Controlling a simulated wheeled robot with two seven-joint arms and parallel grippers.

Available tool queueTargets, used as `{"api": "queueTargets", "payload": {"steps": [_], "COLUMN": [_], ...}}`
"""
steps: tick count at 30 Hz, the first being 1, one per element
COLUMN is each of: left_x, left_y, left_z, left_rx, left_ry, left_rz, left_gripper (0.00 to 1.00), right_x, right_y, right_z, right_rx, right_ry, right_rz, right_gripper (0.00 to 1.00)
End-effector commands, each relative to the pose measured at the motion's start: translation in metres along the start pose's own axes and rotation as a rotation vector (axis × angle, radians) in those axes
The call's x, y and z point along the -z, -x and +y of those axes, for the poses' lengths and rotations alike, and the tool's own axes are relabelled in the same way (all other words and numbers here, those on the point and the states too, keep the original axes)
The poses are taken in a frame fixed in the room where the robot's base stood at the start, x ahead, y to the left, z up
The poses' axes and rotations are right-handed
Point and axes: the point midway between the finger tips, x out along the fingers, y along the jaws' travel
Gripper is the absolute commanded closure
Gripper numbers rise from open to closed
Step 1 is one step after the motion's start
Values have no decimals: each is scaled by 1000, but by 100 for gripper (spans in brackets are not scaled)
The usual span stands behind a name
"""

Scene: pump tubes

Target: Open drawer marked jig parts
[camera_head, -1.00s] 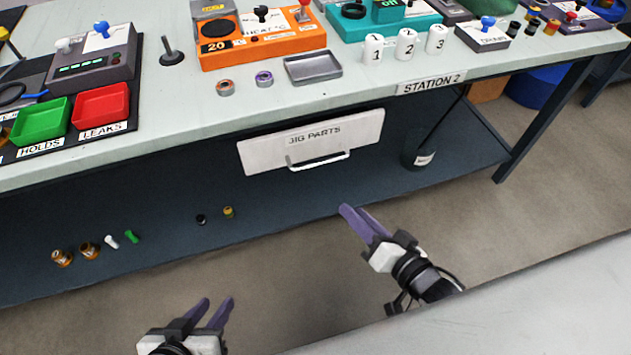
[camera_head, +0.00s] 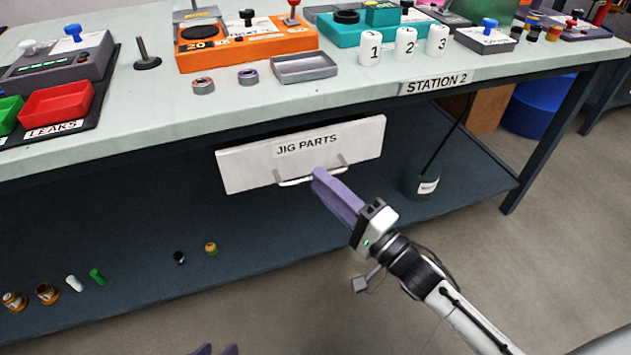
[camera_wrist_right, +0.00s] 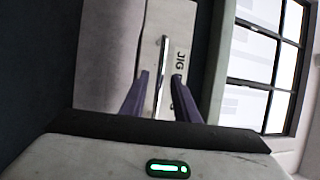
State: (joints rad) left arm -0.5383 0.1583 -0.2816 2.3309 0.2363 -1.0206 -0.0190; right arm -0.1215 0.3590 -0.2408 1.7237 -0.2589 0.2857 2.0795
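The white drawer front (camera_head: 245,168) marked JIG PARTS hangs under the bench top and also shows in the right wrist view (camera_wrist_right: 182,30). Its bar handle (camera_head: 295,183) runs along the lower part of the front. My right gripper (camera_head: 318,178) is at the handle's right half in the head view. In the right wrist view my right gripper (camera_wrist_right: 160,85) is open, with the handle (camera_wrist_right: 161,65) between its two fingers; contact cannot be told.
The bench top (camera_head: 330,92) carries an orange heater (camera_head: 260,50), a metal tray (camera_head: 305,67) and numbered white containers above the drawer. A dark bin (camera_head: 420,182) stands on the lower shelf right of the drawer. Small bottles and caps lie on the shelf at left.

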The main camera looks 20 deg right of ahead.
Motion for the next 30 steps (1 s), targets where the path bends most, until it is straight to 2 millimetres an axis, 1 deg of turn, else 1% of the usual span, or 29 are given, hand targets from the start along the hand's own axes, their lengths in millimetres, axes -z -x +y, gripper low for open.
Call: {"api": "queueTargets", "payload": {"steps": [1, 3, 6, 10, 16, 17, 21, 22, 30], "left_x": [0, 2, 5, 6, 6, 6, 6, 6, 7], "left_y": [-1, -1, 0, 1, 1, 1, 1, 1, 2], "left_z": [1, 2, 4, 5, 5, 5, 5, 5, 5], "left_rx": [-6, -11, -17, -19, -20, -20, -20, -20, -20], "left_ry": [3, 5, 7, 9, 10, 10, 10, 10, 9], "left_rz": [8, 18, 28, 32, 32, 32, 33, 33, 33], "left_gripper": [69, 69, 69, 69, 69, 69, 69, 69, 69], "right_x": [0, 0, 0, 0, 0, 0, 0, 0, -1], "right_y": [-9, -17, -25, -30, -30, -30, -30, -30, -29], "right_z": [1, 1, 1, 0, 0, 0, 0, 0, 0], "right_rx": [3, 2, 0, -1, -1, -1, -1, -1, -2], "right_ry": [1, 1, 1, 0, 0, 0, 0, 0, 0], "right_rz": [1, 0, 0, 0, 0, 0, 0, 1, -1], "right_gripper": [72, 72, 72, 72, 72, 74, 97, 100, 100]}}
